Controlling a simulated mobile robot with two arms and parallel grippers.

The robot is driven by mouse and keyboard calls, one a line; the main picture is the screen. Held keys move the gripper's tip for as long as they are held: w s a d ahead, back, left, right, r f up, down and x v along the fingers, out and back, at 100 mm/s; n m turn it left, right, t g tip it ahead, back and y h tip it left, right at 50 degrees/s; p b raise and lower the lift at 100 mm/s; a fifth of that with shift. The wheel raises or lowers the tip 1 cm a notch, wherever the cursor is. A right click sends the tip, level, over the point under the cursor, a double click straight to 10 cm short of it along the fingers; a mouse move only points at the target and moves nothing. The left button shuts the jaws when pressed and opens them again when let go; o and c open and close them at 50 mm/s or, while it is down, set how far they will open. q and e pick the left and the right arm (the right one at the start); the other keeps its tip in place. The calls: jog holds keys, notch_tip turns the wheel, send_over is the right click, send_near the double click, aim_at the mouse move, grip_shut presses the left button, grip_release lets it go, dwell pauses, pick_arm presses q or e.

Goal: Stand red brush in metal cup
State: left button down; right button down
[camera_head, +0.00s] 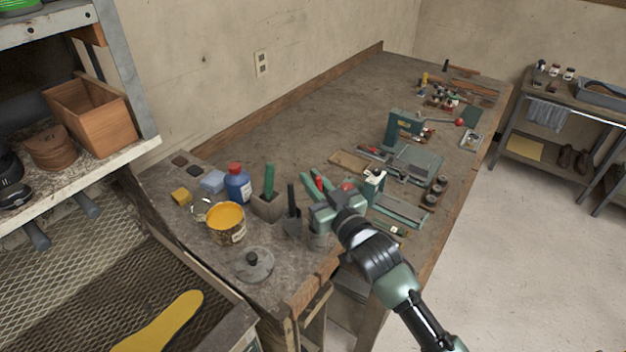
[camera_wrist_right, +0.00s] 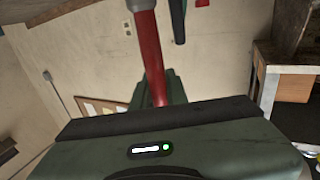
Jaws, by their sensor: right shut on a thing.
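My right gripper (camera_head: 316,184) is above the front part of the workbench. It is shut on the red brush (camera_head: 320,183), whose red handle shows between the green fingers. In the right wrist view the red brush (camera_wrist_right: 147,50) runs from the top edge down to the gripper (camera_wrist_right: 160,105). A grey metal cup (camera_head: 318,240) stands just below the gripper, partly covered by it. Whether the brush's lower end is inside the cup or above it is hidden. My left gripper is not in view.
Left of the cup stand a dark-handled tool (camera_head: 292,212), a block-like holder (camera_head: 268,207) with a green handle, a blue bottle (camera_head: 237,186) and an open yellow can (camera_head: 226,226). A grey lid (camera_head: 253,265) lies near the front edge.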

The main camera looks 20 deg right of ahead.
jog(key=shift+f+b, duration=1.65)
jog(key=shift+f, duration=0.55)
jog(key=c, duration=1.3)
grip_release()
jog(key=b+v, duration=0.2)
jog(key=v, duration=0.6)
